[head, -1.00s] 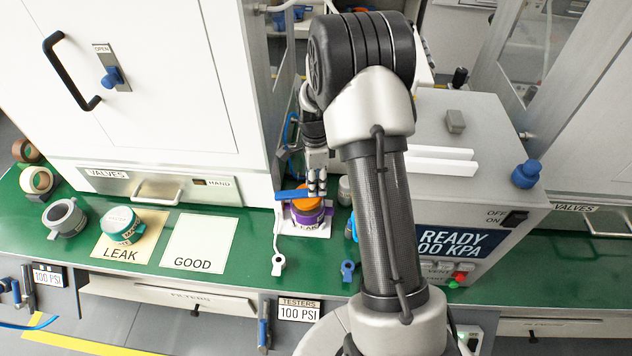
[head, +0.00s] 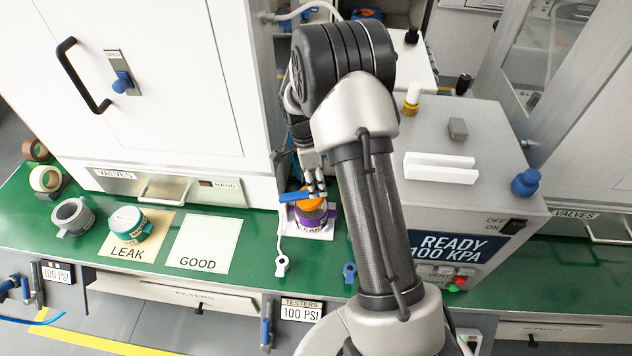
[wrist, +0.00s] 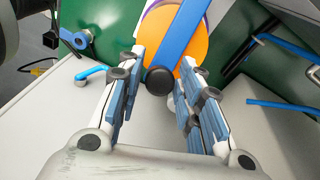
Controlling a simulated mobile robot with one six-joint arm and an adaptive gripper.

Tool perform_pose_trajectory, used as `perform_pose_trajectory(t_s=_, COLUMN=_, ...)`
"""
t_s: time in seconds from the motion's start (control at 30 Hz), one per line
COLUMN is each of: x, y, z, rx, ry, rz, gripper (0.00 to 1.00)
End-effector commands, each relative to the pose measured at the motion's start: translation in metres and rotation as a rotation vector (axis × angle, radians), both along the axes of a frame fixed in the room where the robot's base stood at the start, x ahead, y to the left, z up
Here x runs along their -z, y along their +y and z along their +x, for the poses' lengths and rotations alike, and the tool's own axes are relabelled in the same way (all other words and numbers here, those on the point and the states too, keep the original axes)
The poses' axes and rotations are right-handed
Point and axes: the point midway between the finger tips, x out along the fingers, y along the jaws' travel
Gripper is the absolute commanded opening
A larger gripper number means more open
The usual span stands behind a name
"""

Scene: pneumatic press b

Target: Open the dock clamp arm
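The dock clamp arm (head: 297,196) is a blue bar lying across an orange disc (head: 305,204) on the dock, above a purple ring. In the wrist view the blue bar (wrist: 181,32) crosses the orange disc (wrist: 200,45) and ends in a black round knob (wrist: 159,80). My gripper (wrist: 162,63) is open, with its fingers on either side of the knob and the bar's near end. I see gaps at both sides and cannot tell any contact. In the head view my gripper (head: 317,186) is at the bar's right end, and my arm hides part of the dock.
A grey press box (head: 470,150) with a READY screen stands to the right. A white cabinet (head: 180,90) stands at the left.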

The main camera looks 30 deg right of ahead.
Motion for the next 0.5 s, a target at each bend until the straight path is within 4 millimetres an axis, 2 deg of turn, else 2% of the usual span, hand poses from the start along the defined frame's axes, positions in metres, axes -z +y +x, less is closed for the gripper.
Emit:
perform_pose_trajectory(t_s=0.13, x=0.0001, y=-0.0001, z=-0.0001, rx=0.000, ry=0.000, rz=0.000, gripper=0.44)
perform_pose_trajectory(t_s=0.5, x=-0.0051, y=0.0003, z=0.0010, rx=0.000, ry=-0.001, rz=0.000, gripper=0.44)
